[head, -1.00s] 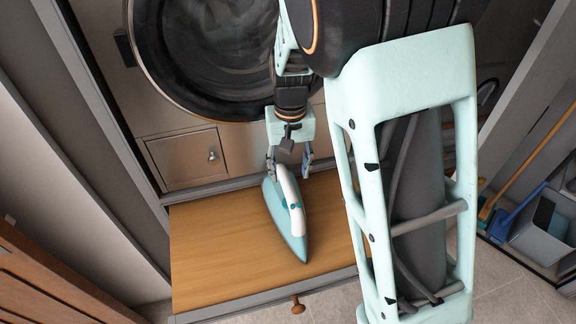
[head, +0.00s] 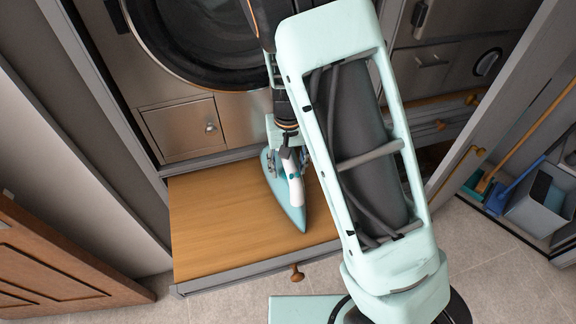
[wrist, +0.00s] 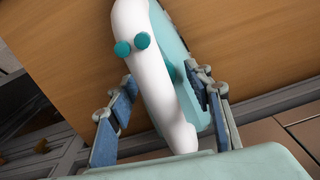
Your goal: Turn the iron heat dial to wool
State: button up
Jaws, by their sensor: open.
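The iron (head: 291,203) has a teal body and a white handle and lies on a wooden pull-out board (head: 215,220), its tip towards the front edge. In the wrist view the white handle (wrist: 160,85) carries two small round teal knobs (wrist: 131,45). I cannot tell which is the heat dial, and no wool mark is readable. My gripper (head: 288,156) is over the iron's rear end. In the wrist view its open fingers (wrist: 163,100) stand either side of the handle, with gaps beside it. My arm partly hides the gripper in the head view.
A round machine door (head: 190,75) and a small metal hatch (head: 185,128) are behind the board. A wooden knob (head: 297,273) sticks out at its front. The board's left side is bare. A grey bin (head: 538,207) stands at the far right.

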jog(key=c, duration=1.2)
jog(key=shift+o, duration=0.2)
jog(key=shift+m+p, duration=0.3)
jog(key=shift+m, duration=0.5)
jog(key=o, duration=1.2)
jog(key=shift+c, duration=0.2)
jog(key=shift+r, duration=0.1)
notch_tip(320, 180, up, 12)
jog(key=shift+f, duration=0.1)
